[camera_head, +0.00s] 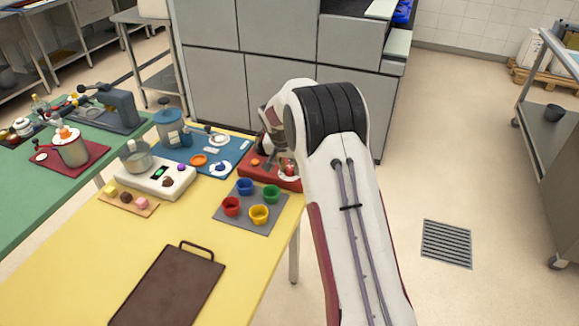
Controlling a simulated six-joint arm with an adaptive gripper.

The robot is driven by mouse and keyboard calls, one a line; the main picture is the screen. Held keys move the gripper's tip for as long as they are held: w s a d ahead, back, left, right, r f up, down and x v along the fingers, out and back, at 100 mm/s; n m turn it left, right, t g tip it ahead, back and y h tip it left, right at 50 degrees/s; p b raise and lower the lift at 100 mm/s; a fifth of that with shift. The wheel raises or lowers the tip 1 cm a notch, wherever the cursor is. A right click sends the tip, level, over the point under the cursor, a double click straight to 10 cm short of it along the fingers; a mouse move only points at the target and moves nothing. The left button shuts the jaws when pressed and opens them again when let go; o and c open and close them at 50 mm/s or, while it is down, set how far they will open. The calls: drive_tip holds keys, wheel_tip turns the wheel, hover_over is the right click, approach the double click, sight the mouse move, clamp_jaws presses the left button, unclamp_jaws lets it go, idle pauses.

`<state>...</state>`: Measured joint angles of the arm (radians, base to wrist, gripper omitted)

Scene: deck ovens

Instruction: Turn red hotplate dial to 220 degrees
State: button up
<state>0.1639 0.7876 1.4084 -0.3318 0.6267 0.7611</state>
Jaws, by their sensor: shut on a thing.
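The red hotplate (287,184) sits at the far right corner of the yellow table, partly hidden behind my arm. My gripper (288,168) is down at the hotplate's front right part, beside my white forearm. It is shut on the dial there, which is mostly covered by the fingers. The dial's scale and pointer are too small and covered to read. A small orange round piece (255,162) shows on the left part of the hotplate.
A grey mat (250,215) with several coloured cups lies just in front. A blue board (235,150) with small items is to the left, near a white scale-like device (155,180). A brown tray (170,290) lies nearer. Grey cabinets (280,85) stand behind.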

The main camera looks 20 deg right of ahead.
drive_tip(key=shift+a+m+g+h, duration=0.1)
drive_tip(key=shift+m+g+h, duration=0.25)
drive_tip(key=shift+m, duration=0.65)
drive_tip(key=o, duration=1.1)
drive_tip(key=shift+r, duration=0.1)
drive_tip(key=v, duration=1.1)
drive_tip(key=shift+a+r, duration=0.15)
drive_tip(key=shift+r, duration=0.25)
